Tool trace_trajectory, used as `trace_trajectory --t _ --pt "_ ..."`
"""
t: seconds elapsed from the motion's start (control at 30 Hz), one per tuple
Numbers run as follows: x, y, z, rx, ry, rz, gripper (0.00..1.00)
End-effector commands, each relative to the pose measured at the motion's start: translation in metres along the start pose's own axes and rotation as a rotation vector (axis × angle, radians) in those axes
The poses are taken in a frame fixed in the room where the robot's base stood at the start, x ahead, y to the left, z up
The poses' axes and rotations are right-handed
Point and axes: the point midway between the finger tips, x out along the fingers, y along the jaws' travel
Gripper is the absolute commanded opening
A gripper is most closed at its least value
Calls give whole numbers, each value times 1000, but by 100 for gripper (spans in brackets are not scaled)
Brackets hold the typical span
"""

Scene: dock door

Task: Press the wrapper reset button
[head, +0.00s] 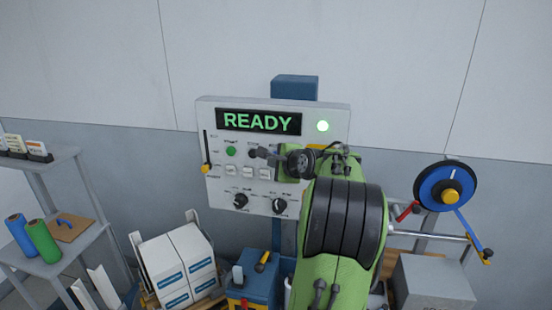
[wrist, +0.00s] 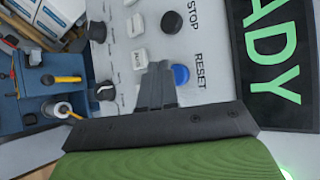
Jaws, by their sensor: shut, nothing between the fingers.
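The wrapper control panel (head: 225,185) stands upright, with a lit green READY display (head: 258,122). The blue reset button (wrist: 180,75) shows in the wrist view beside the printed word RESET. In the head view my gripper and arm hide it. My gripper (wrist: 155,68) is shut and empty, its dark fingertips over the panel just left of the blue button in the wrist view. Whether they touch the panel or the button I cannot tell. My gripper (head: 262,154) also shows in the head view, in front of the panel's middle.
A black STOP button (wrist: 171,22) and white keys (wrist: 138,57) are close by. Dark knobs (head: 241,201) sit lower on the panel, and a yellow-tipped lever (head: 206,169) is at its left edge. A blue tool bin (head: 258,285) stands below.

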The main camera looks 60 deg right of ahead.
Motion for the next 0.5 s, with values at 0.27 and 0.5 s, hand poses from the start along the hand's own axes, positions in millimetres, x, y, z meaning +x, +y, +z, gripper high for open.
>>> trace_trajectory --t 0.27,0.5 --pt "-19 17 13 -2 1 -1 0" --pt "-32 25 23 0 1 -1 0"
